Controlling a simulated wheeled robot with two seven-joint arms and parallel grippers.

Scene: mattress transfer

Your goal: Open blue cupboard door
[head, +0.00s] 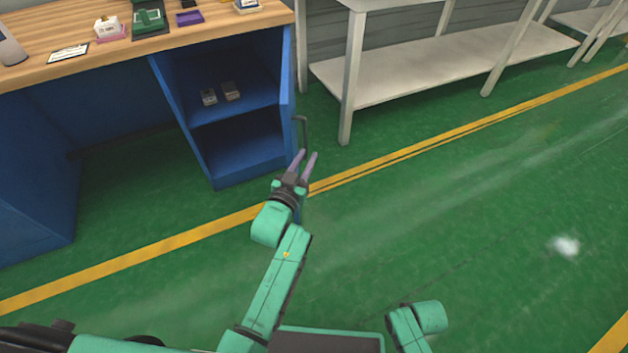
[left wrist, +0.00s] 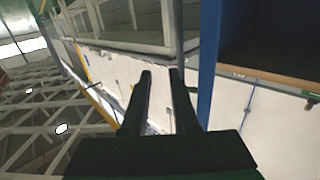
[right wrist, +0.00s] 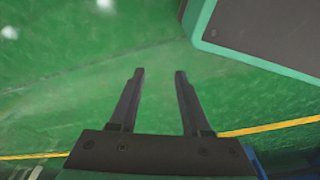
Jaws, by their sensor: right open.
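The blue cupboard (head: 197,140) stands under the wooden worktop, and its shelved inside shows. Its blue door (head: 288,85) stands open at the right side, seen nearly edge-on. A dark bent handle (head: 303,122) sticks out on the door's right side. My left gripper (head: 308,155) is just below the handle in the picture; I cannot tell whether they touch. In the left wrist view its fingers (left wrist: 160,75) are apart and empty, with a blue upright edge (left wrist: 209,65) beside them. My right gripper (right wrist: 160,74) is open and empty over the green floor.
Two small grey items (head: 231,91) lie on the cupboard's shelf. The wooden worktop (head: 75,25) holds several small objects. A pale metal table (head: 430,65) stands to the right of the cupboard. The green floor (head: 450,220) in front is clear.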

